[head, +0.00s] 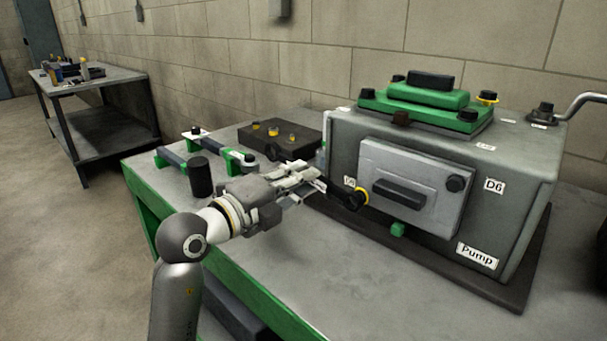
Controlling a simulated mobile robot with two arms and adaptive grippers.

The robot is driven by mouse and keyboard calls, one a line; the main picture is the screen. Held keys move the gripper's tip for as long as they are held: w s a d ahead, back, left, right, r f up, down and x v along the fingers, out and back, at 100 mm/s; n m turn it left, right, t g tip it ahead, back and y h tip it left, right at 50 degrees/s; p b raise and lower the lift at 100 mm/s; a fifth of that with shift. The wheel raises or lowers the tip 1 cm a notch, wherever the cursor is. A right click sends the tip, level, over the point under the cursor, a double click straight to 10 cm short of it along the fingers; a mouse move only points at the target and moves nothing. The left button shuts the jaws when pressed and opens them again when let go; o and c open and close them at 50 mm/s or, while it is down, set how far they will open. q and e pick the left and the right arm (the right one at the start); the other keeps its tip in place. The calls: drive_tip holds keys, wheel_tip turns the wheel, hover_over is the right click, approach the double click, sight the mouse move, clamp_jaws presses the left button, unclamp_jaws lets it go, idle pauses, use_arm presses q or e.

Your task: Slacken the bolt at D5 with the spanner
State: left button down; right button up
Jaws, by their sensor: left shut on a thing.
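My left gripper (308,184) is shut on a dark spanner (343,194) that points to the right. The spanner's head is at the lower left corner of the grey cover plate (415,165) on the pump housing's front. A yellow ring (362,196) shows there, at the bolt position beside the partly covered label (349,181), which seems to read D5. The spanner head hides the bolt, so I cannot tell how it is seated. A dark bolt (456,184) sits near the label D6 (494,186). My right gripper is not in view.
The pump housing (340,140) stands on a dark base on the green-framed bench. A dark block with yellow-topped pieces (280,138), green-and-dark tools (222,152) and a black cylinder (200,178) are left of it. A crank handle (580,102) sticks out at right. The bench front is clear.

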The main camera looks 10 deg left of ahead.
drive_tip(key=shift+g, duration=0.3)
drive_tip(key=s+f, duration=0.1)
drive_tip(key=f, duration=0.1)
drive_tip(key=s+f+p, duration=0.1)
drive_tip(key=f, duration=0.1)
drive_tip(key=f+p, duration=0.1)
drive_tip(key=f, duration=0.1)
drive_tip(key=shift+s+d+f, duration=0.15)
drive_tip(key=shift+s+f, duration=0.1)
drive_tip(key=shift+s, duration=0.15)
use_arm(q)
drive_tip(key=shift+s+d+r+m, duration=0.15)
drive_tip(key=shift+s+r+m, duration=0.05)
drive_tip(key=shift+r+m, duration=0.65)
drive_tip(key=shift+s+d+r+m, duration=0.2)
drive_tip(key=shift+r+m, duration=0.45)
drive_tip(key=shift+m, duration=0.3)
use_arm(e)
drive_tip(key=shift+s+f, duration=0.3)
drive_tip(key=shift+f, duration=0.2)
